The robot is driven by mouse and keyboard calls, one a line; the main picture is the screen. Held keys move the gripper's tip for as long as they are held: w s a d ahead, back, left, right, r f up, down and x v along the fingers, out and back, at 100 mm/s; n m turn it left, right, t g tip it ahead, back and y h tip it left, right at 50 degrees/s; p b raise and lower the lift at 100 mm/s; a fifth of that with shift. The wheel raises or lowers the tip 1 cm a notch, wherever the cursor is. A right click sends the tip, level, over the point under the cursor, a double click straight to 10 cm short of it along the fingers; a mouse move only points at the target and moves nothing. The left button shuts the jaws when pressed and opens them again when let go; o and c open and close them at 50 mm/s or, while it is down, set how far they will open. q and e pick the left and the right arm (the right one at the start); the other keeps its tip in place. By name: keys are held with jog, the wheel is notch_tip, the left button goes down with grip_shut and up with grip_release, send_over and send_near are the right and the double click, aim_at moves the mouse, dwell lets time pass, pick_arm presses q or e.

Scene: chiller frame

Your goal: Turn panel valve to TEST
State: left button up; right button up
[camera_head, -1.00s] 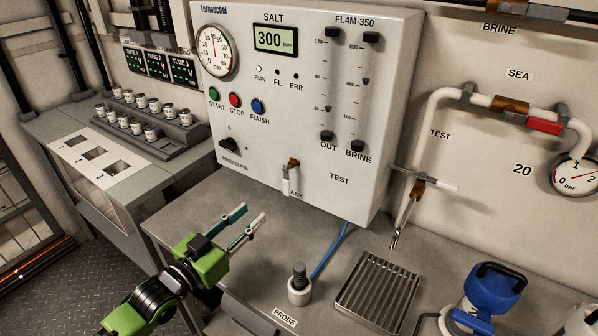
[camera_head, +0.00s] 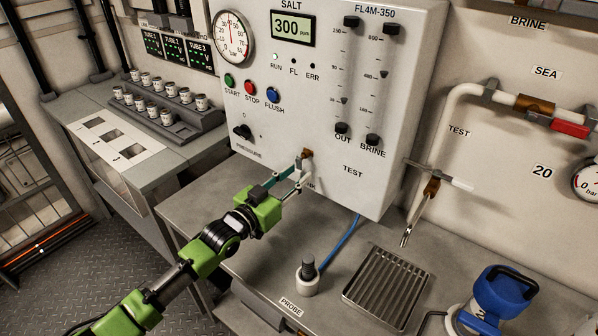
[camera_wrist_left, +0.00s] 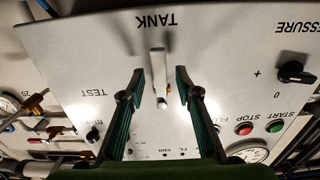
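The panel valve (camera_head: 306,156) is on the lower front of the white panel, with a brass body and a white lever. The lever hangs down toward the TANK label (camera_wrist_left: 157,21); the TEST label (camera_head: 353,170) is to its right. My left gripper (camera_head: 290,180) is at the lever, its green fingers partly covering it in the head view. In the left wrist view, which is upside down, the open fingers stand on either side of the white lever (camera_wrist_left: 158,64), with gaps showing. My right gripper is not in view.
The pressure knob (camera_head: 243,131) and several coloured buttons are on the panel left of the valve. Below are the probe holder (camera_head: 307,283), a blue hose (camera_head: 345,238), a slatted drain tray (camera_head: 352,285) and a blue-topped device (camera_head: 497,293). A wall pipe valve (camera_head: 432,187) is right of the panel.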

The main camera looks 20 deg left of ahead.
pick_arm(q)
jog(key=shift+x, duration=0.8)
jog(key=shift+w+d, duration=0.1)
jog(key=shift+w, duration=0.05)
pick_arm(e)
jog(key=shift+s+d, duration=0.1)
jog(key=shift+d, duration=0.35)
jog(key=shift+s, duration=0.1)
pick_arm(q)
grip_shut()
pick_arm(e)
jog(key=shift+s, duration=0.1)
